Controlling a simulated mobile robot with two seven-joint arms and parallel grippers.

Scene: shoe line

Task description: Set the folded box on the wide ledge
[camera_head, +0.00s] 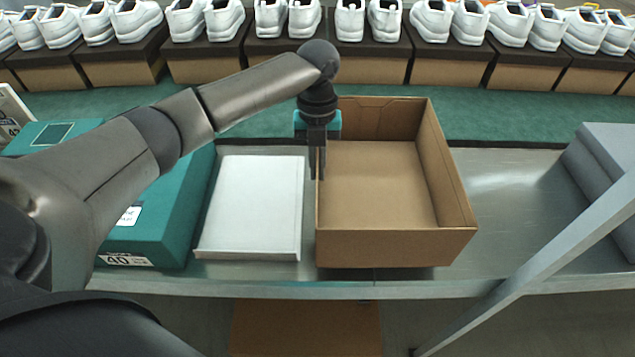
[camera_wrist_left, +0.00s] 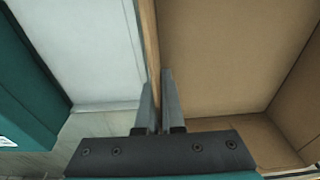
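The folded box is an open brown cardboard box (camera_head: 395,247), upright on or just above the grey metal worktop (camera_head: 505,195); I cannot tell if it touches. My left gripper (camera_head: 317,178) points down at the box's left wall, one finger on each side. In the left wrist view the fingers (camera_wrist_left: 160,85) are close together with the thin wall (camera_wrist_left: 150,40) between them, and the box floor (camera_wrist_left: 225,55) looks empty. A green strip (camera_head: 500,118) runs behind the worktop; I cannot tell which surface is the wide ledge. My right gripper is not in view.
A flat white box or lid (camera_head: 253,205) lies close to the left of the brown box. Teal shoeboxes (camera_head: 170,225) stand farther left. Grey boxes (camera_head: 600,160) and a slanted grey bar (camera_head: 560,255) are at right. White shoes (camera_head: 430,20) on boxes line the back.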

